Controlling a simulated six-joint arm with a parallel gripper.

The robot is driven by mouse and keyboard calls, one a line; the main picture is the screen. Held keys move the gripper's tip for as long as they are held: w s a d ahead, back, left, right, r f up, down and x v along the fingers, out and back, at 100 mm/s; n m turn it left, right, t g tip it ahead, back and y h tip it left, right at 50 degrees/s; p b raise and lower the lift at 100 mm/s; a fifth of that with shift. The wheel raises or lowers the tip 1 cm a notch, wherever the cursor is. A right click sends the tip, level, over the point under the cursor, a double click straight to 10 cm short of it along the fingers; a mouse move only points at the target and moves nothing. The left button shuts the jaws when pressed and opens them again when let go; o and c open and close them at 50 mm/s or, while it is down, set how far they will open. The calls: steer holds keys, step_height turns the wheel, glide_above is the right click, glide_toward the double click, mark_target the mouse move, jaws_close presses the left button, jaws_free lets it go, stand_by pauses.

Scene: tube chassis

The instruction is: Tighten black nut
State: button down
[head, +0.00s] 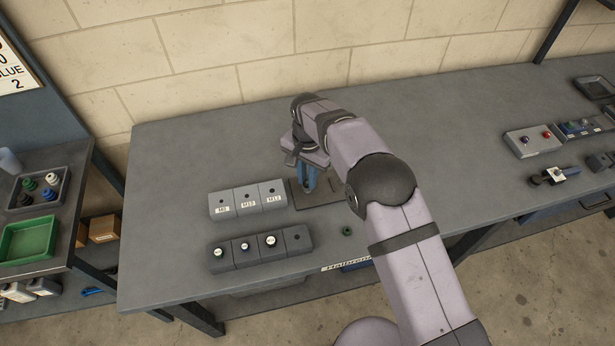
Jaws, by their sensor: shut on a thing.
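My gripper (308,184) points down over a dark flat plate (327,197) near the middle of the bench. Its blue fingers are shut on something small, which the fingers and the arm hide. I cannot make out the black nut there, nor whether it touches the plate. A small dark green nut (347,231) lies alone on the bench in front of the plate.
A grey block (248,200) labelled M8, M10 and M12 stands left of the plate. A second block (260,248) with white-topped pieces is in front. A grey tray (37,188) of coloured parts and a green tray (28,239) are at left.

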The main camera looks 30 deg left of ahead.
steer(key=m, duration=0.5)
stand_by(0.4)
steer(key=m, duration=0.5)
steer(key=shift+f, duration=0.1)
stand_by(0.4)
steer(key=m, duration=0.5)
stand_by(0.4)
